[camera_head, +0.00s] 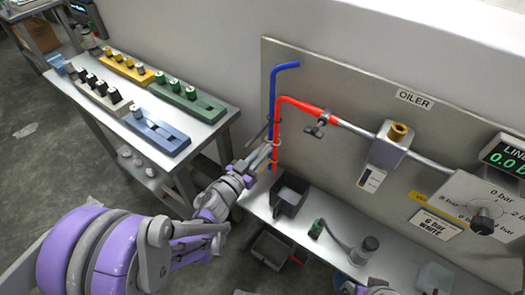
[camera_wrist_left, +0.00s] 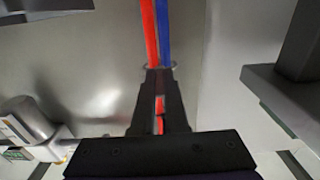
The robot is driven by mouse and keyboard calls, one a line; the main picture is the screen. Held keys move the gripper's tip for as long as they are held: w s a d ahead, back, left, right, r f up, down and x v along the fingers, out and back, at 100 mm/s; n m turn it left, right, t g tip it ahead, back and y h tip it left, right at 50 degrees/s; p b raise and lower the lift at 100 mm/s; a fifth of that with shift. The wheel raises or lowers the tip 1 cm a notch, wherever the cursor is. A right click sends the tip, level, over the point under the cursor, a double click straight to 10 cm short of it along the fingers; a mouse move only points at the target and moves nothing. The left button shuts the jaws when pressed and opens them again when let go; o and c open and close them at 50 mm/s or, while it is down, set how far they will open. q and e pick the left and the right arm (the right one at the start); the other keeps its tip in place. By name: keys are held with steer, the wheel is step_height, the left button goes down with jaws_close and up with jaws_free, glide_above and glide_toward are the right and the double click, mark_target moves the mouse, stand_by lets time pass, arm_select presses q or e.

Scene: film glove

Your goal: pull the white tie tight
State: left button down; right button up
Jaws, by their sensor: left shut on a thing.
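The white tie (camera_wrist_left: 174,66) shows in the left wrist view as a thin, pale loop around a red hose (camera_wrist_left: 149,30) and a blue hose (camera_wrist_left: 164,30). In the head view the tie (camera_head: 276,143) is very small beside the hoses. The red hose (camera_head: 277,125) and blue hose (camera_head: 272,90) run down the panel's left part. My left gripper (camera_head: 268,150) is at the hoses, shut on the tie; its fingers (camera_wrist_left: 158,75) hide the held part. How snug the loop is cannot be told.
A dark bin (camera_head: 289,197) stands on the bench below the hoses. A side table (camera_head: 205,118) at left holds several coloured racks.

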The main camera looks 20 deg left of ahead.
arm_select(q)
steer(key=v, duration=0.5)
steer(key=shift+s+a+b, duration=0.1)
steer(key=shift+s+b, duration=0.15)
steer(key=shift+b, duration=0.1)
steer(key=c, duration=0.9)
jaws_free()
steer(key=v, duration=1)
steer(key=shift+s+a, duration=0.1)
steer(key=shift+s, duration=0.25)
steer(key=shift+r, duration=0.1)
